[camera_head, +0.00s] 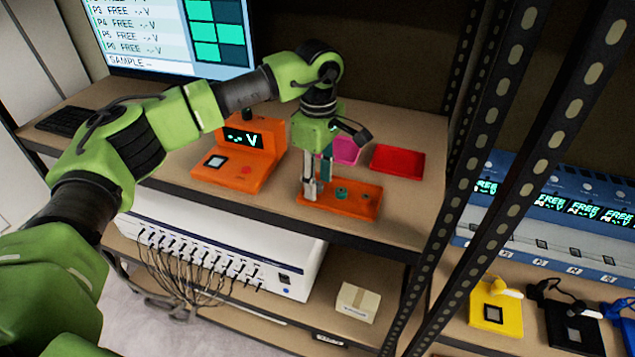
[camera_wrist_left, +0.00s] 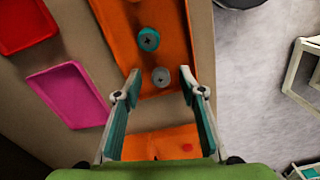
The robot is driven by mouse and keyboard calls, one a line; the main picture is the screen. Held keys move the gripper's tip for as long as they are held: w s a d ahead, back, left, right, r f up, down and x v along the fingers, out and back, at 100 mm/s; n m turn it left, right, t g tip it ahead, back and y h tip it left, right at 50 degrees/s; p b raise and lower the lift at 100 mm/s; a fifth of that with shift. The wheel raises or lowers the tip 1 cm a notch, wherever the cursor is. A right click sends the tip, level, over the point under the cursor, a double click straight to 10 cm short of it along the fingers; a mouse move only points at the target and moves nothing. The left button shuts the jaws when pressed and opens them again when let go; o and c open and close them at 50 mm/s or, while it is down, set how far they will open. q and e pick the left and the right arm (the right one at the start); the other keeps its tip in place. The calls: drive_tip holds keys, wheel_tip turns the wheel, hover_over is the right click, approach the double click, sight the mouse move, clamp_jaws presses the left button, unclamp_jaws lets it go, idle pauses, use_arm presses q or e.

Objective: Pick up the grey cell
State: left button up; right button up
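The grey cell (camera_wrist_left: 161,77) is a small round disc with a dark cross mark, on the orange tray (camera_wrist_left: 181,30). In the left wrist view it lies between my left gripper's fingertips (camera_wrist_left: 163,88), with gaps on both sides. A teal cell (camera_wrist_left: 149,39) sits farther along the tray. In the head view my left gripper (camera_head: 318,186) points down over the left end of the orange tray (camera_head: 358,207), open, and I cannot make out the grey cell there. The teal cell (camera_head: 341,194) shows right of the fingers. My right gripper is not in view.
An orange tester (camera_head: 262,160) with a voltage display stands left of the tray. A pink tray (camera_head: 347,150) and a red tray (camera_head: 398,161) lie behind it. A dark slotted rack post (camera_head: 455,190) rises at the right. A monitor (camera_head: 180,40) stands at the back left.

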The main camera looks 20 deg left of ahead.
use_arm(q)
drive_tip(key=c, duration=1)
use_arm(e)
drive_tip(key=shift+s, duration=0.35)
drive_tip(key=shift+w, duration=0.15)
use_arm(q)
drive_tip(key=shift+r, duration=0.15)
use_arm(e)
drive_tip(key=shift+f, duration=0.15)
